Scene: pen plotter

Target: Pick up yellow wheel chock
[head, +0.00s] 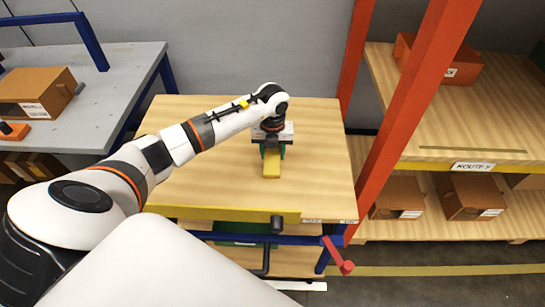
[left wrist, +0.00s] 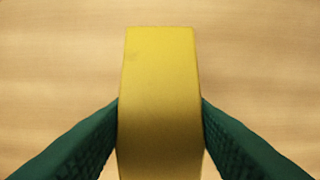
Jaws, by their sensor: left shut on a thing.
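The yellow wheel chock (head: 271,168) is at my left gripper, over the wooden workbench top. In the left wrist view the chock (left wrist: 159,95) is a plain yellow block between two green fingers. My left gripper (head: 272,153) reaches down from above and is shut on the chock, one finger against each side. In the left wrist view the gripper (left wrist: 160,135) shows both fingers touching the block. I cannot tell whether the chock rests on the bench or is slightly raised. My right gripper is in neither view.
The wooden workbench (head: 190,118) is otherwise clear. An orange rack post (head: 415,85) stands close on its right, beside shelves with cardboard boxes (head: 470,195). A grey table (head: 110,75) with a cardboard box (head: 35,92) is at left.

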